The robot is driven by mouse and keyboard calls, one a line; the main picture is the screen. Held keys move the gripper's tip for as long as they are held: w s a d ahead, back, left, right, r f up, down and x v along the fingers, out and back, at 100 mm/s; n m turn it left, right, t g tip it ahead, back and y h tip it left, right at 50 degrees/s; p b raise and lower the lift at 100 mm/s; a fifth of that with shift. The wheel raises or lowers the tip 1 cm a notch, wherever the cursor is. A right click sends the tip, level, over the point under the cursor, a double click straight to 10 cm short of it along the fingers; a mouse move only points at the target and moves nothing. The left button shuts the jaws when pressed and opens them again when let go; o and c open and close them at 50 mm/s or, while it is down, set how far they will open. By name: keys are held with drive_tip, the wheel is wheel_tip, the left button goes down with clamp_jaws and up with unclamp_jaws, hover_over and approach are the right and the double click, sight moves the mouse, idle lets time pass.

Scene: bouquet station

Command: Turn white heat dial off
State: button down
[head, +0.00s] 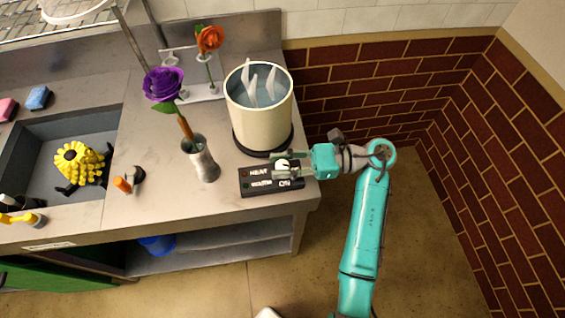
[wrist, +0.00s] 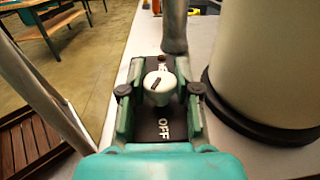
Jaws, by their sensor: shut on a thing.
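The white heat dial (wrist: 159,84) sits on a black control panel (head: 258,186) at the front right of the metal counter. My gripper (wrist: 160,92) is shut on the dial, with one finger on each side of it. In the wrist view a dark pointer mark shows on the dial's top, and the word OFF is on the panel at the near side of the dial. In the head view the panel shows HEAT and ON, and the dial (head: 282,164) is partly covered by my fingers.
A cream pot (head: 260,118) of water with pale upright pieces stands on a dark base just behind the panel. A metal vase (head: 200,160) with a purple flower stands to its left. A sink (head: 40,150) is farther left. The counter's right edge is close to the panel.

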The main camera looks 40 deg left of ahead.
sight(282, 164)
drive_tip(key=shift+n+g+h, duration=0.4)
drive_tip(key=shift+h, duration=0.1)
drive_tip(key=c, duration=0.8)
unclamp_jaws()
drive_tip(key=shift+c, duration=0.2)
drive_tip(key=shift+r, duration=0.1)
wheel_tip(282, 164, up, 10)
drive_tip(key=shift+f, duration=0.15)
